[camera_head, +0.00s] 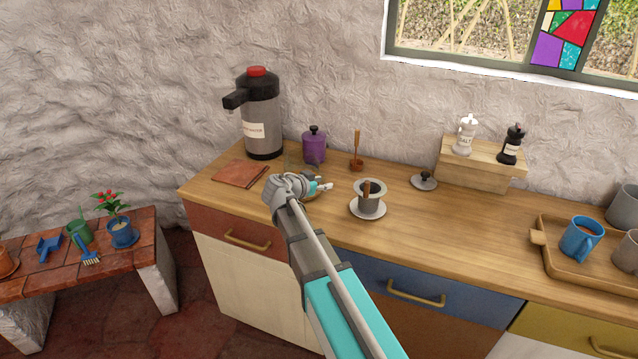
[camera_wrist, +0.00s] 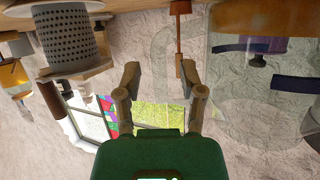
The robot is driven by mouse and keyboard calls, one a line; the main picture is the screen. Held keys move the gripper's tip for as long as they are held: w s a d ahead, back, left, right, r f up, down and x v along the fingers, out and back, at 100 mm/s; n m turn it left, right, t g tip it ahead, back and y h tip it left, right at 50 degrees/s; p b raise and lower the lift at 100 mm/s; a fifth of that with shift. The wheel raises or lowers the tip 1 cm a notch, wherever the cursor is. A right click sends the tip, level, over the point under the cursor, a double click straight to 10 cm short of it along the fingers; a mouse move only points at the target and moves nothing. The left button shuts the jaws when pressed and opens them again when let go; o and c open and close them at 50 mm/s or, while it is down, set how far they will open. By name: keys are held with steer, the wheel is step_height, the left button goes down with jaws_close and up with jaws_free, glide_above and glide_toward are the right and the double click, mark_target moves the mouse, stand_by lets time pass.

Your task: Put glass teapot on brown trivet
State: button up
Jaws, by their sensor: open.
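The glass teapot (camera_head: 294,164) is a faint clear shape on the counter, mostly hidden behind my gripper in the head view. In the wrist view, which is upside down, its clear body (camera_wrist: 235,85) fills the right side. A faint clear loop, seemingly its handle, shows by my fingertips; I cannot tell whether it lies between them or beyond. My gripper (camera_wrist: 160,75) is open, its two fingers apart; in the head view it (camera_head: 318,187) is low over the counter beside the teapot. The brown trivet (camera_head: 241,172) lies flat and bare at the counter's left end.
A pump flask (camera_head: 259,125) stands behind the trivet.

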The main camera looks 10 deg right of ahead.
steer(key=p+v, duration=0.4)
steer(key=v, duration=0.7)
steer(key=shift+r, duration=0.15)
steer(key=shift+s+a, duration=0.1)
steer(key=shift+s, duration=0.05)
steer(key=s+d+f+n+g+y, duration=0.2)
steer(key=s+f+n+y, duration=0.3)
steer(key=s, duration=0.4)
steer(key=s+d+f+n+g+y, duration=0.2)
steer(key=s+f+n+g+y, duration=0.3)
steer(key=s, duration=0.5)
steer(key=shift+d+f+n+g+y, duration=0.3)
steer(key=shift+f+n+y, duration=0.5)
steer(key=shift+f, duration=0.15)
